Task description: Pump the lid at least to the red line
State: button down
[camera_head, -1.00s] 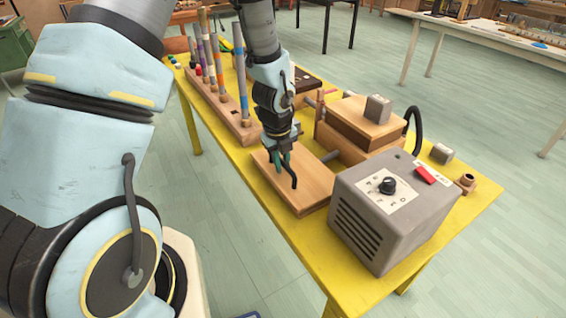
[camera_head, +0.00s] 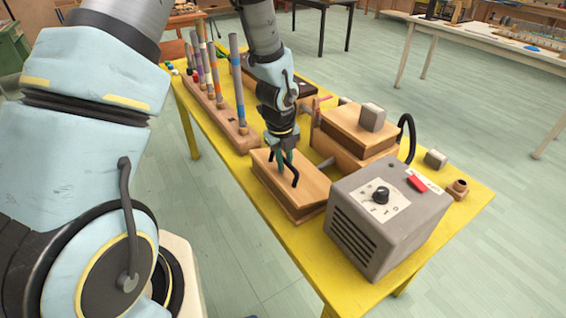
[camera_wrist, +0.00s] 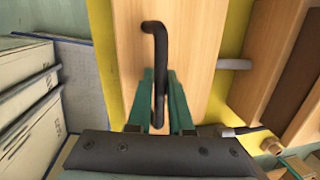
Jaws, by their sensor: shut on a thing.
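The lid (camera_head: 312,187) is a light wooden board on top of a low wooden box on the yellow table, in the middle of the head view. It stands a little raised, with a wooden side showing under it. A black bent handle (camera_wrist: 153,42) stands up from the lid. My gripper (camera_head: 284,162) points down over the lid, its green fingers shut on the handle. In the wrist view, the fingers (camera_wrist: 159,98) close around the handle's lower part. I cannot make out the red line in these views.
A grey box with a dial (camera_head: 385,222) stands right of the lid. Behind it is a wooden box with a grey block (camera_head: 372,117) on top, joined to the lid's box by a grey pipe (camera_head: 324,163). Striped tubes (camera_head: 238,85) stand at the left in a wooden rail.

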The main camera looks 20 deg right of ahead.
jog(key=shift+d+r+p, duration=0.3)
jog(key=shift+r, duration=0.25)
jog(key=shift+f, duration=0.1)
jog(key=shift+a+f+b, duration=0.4)
jog(key=shift+a+f, duration=0.05)
